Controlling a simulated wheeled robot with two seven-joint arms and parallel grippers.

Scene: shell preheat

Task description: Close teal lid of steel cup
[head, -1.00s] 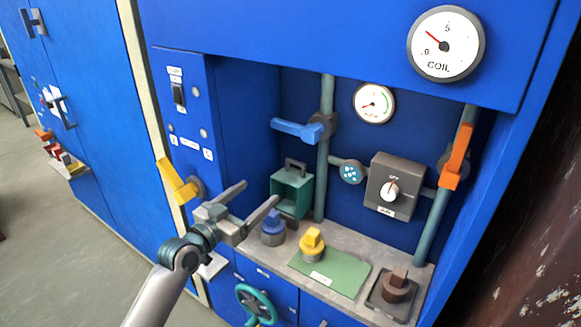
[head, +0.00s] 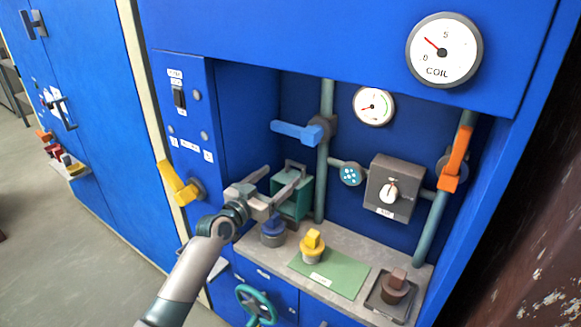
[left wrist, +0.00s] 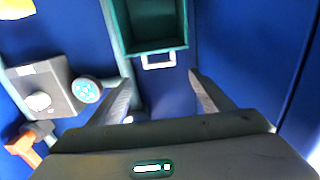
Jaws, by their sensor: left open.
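A teal box-like piece (head: 291,201), hollow and open at the front with a grey handle on top, stands in the blue recess; I take it for the teal lid. In the left wrist view the teal piece (left wrist: 151,28) is at the top, and its pale handle (left wrist: 158,62) lies just beyond my fingertips. A steel cup cannot be made out separately. My left gripper (head: 284,172) is open and empty, its fingers reaching toward the teal piece and partly covering it. In the left wrist view the gripper (left wrist: 161,80) has the handle between its finger lines, not visibly touching.
On the ledge (head: 262,258) are a blue-topped piece (head: 273,232) under my gripper, a yellow-topped piece (head: 312,245) on a green mat (head: 335,272), and a brown piece (head: 396,286). A blue lever (head: 297,132), pipe (head: 324,185) and grey dial box (head: 394,187) stand behind.

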